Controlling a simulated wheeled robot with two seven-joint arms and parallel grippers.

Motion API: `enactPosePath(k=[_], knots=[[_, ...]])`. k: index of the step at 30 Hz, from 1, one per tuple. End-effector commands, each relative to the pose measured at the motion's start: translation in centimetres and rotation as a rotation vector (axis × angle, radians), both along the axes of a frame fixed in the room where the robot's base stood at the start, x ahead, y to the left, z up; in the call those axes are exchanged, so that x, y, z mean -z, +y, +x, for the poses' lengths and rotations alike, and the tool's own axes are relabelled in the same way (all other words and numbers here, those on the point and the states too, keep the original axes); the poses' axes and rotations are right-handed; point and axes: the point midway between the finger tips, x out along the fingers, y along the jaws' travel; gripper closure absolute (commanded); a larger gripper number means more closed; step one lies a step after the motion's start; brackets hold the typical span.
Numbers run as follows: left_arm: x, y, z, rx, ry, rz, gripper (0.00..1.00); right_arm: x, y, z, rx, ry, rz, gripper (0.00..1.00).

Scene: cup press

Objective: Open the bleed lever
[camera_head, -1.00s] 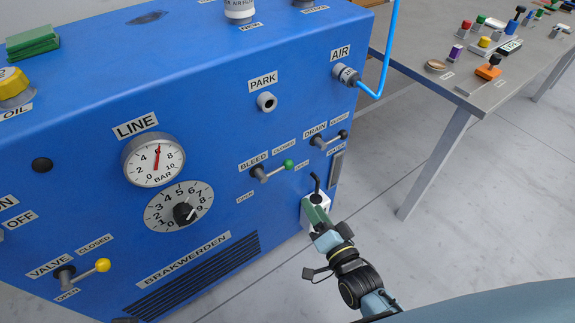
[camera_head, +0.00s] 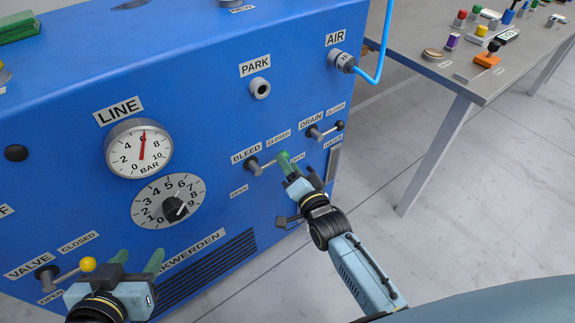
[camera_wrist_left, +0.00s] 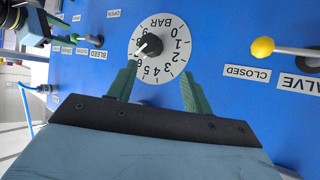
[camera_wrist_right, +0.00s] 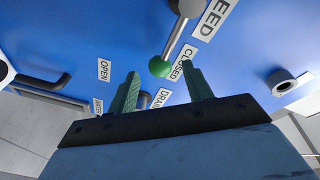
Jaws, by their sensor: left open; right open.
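The bleed lever is a grey handle (camera_head: 265,167) on the blue panel, under the BLEED label (camera_head: 245,155), pointing towards its CLOSED label (camera_head: 279,138). Its green knob (camera_wrist_right: 160,66) shows in the right wrist view, just beyond and between the fingertips. My right gripper (camera_head: 291,158) is open at the lever's knob end and hides the knob in the head view. I cannot tell whether it touches. The lever's OPEN label (camera_head: 239,191) is at the lower left. My left gripper (camera_head: 138,258) is open and empty in front of the panel's lower part, right of the yellow valve knob (camera_head: 88,264).
The drain lever (camera_head: 325,132) with a black knob is close to the right of my right gripper. A pressure gauge (camera_head: 139,148) and a dial (camera_head: 168,201) are on the left. A grey table (camera_head: 480,85) with small parts stands at the right.

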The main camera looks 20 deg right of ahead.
Motion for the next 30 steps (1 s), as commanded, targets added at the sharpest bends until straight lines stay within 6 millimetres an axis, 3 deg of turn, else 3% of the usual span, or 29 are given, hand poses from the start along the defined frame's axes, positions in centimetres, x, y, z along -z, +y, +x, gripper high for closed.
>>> enactPosePath(k=[7, 18, 30], knots=[[-2.0, -0.8, 1.3, 0.011, -0.138, -0.037, 0.5, 0.0, 0.2, 1.4, 0.0, 0.0, 0.001, 0.5], [-2.4, -0.9, 1.5, 0.014, -0.163, -0.044, 0.5, 0.0, 0.3, 1.7, 0.0, 0.0, 0.0, 0.5], [-2.4, -0.9, 1.5, 0.013, -0.162, -0.043, 0.5, 0.0, 0.3, 1.6, 0.0, 0.0, 0.0, 1.0]])
